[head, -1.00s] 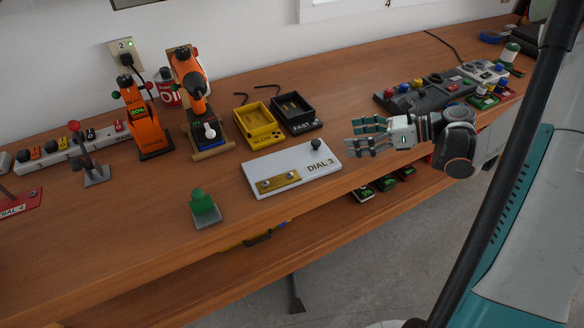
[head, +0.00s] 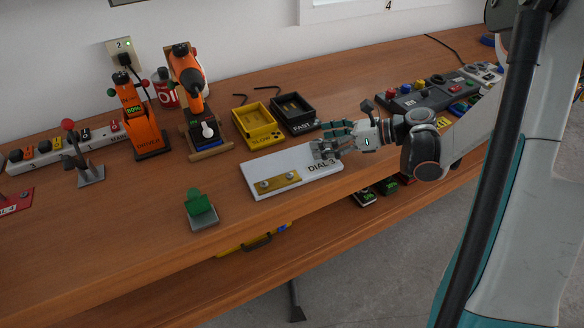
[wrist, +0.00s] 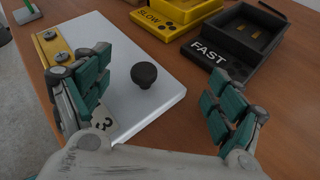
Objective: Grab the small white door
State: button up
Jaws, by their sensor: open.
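The small white door (head: 240,168) is a flat white panel marked DIAL 3, lying on the wooden workbench. A brass hinge plate (head: 278,182) sits at its left end. In the wrist view the white door (wrist: 165,103) has a round black knob (wrist: 144,74) standing up from it. My gripper (head: 322,142) is over the right end of the door. In the wrist view its fingers are spread and empty, with the knob showing between and beyond them. In the head view the fingers hide the knob. I cannot tell whether a finger touches the door.
A yellow SLOW tray (head: 257,121) and a black FAST tray (head: 293,109) stand just behind the door. A green piece on a grey base (head: 201,211) stands front left. Orange tools (head: 140,120) are at the back left. Bare bench lies left of the door.

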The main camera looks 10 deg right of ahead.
jog(key=c, duration=1.7)
jog(key=shift+o, duration=0.2)
